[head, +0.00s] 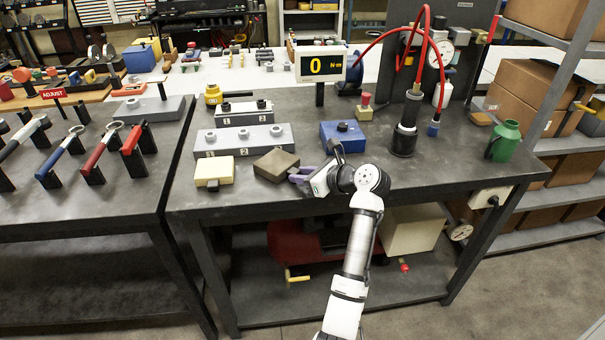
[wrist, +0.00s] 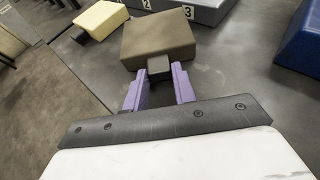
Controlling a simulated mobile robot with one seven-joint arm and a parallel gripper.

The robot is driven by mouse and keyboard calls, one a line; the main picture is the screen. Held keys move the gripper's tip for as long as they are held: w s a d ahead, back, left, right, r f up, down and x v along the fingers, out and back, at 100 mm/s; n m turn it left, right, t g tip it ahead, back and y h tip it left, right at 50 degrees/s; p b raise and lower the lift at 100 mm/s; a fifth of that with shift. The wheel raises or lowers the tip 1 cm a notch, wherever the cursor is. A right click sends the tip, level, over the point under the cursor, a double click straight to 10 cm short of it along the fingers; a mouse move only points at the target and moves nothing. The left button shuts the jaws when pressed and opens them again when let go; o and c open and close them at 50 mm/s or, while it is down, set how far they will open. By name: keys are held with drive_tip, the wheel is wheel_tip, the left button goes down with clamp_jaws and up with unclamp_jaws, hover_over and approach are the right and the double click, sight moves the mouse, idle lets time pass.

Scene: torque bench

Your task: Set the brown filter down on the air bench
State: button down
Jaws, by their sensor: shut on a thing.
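The brown filter (head: 276,164) is a flat block with a small dark tab, at the front of the dark grey bench (head: 440,178). In the wrist view the brown filter (wrist: 158,38) lies straight ahead, its tab between my purple fingers. My gripper (head: 300,175) is shut on this tab at the right of the block in the head view; the fingers also show in the wrist view (wrist: 159,82). The block is over or on the bench top; I cannot tell whether its underside touches. Its underside is hidden.
A cream block (head: 213,172) sits left of the filter. A grey numbered stand (head: 243,139) is behind it, and a blue box (head: 343,135) is behind and right. A black cylinder (head: 404,138) with a red hose and a green container (head: 505,141) stand farther right. Bench space before the cylinder is clear.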

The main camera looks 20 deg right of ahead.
drive_tip(key=c, duration=1.1)
unclamp_jaws()
drive_tip(key=shift+c, duration=0.2)
